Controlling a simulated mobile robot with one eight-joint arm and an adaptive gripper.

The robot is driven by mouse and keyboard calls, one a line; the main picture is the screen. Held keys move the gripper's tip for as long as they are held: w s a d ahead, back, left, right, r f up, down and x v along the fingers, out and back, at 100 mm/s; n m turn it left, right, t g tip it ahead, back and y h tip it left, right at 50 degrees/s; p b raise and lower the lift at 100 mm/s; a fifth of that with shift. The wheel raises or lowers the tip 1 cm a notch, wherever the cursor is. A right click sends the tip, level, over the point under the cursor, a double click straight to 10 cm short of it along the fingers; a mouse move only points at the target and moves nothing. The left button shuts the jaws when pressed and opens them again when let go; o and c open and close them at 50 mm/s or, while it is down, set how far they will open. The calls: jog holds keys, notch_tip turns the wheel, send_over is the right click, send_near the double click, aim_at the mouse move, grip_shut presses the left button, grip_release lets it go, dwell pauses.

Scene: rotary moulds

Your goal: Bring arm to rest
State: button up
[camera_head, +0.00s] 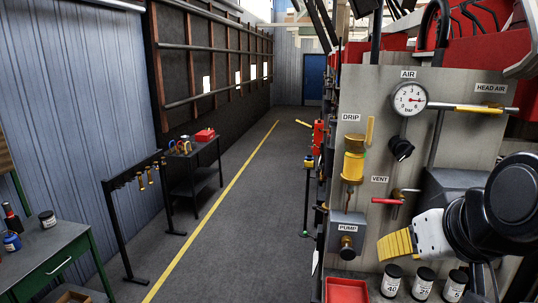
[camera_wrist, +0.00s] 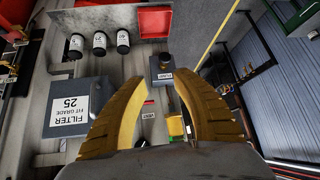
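My gripper (camera_head: 384,246) shows at the lower right in the head view, its yellow ribbed fingers pointing left in front of the grey panel (camera_head: 453,135). In the wrist view my gripper (camera_wrist: 160,84) has its two curved yellow fingers spread apart, with nothing between them. The grey pump box (camera_wrist: 160,68) with its dark knob shows past the fingertips, apart from them as far as I can see. The pump box (camera_head: 346,236) is left of the fingers in the head view. My dark wrist and arm hide part of the panel's lower right.
The panel carries a gauge (camera_head: 410,99), a yellow drip cup (camera_head: 354,160) and a red vent lever (camera_head: 387,201). Below stand black jars (camera_head: 392,281) and a red tray (camera_head: 347,291). A filter box (camera_wrist: 75,105) lies left in the wrist view. The aisle floor (camera_head: 235,225) is clear.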

notch_tip(320, 180, down, 49)
jog(key=s+a+g+b, duration=0.1)
jog(key=s+a+b, duration=0.1)
jog(key=b, duration=2.6)
jog(key=shift+a, duration=0.25)
jog(key=shift+r, duration=0.1)
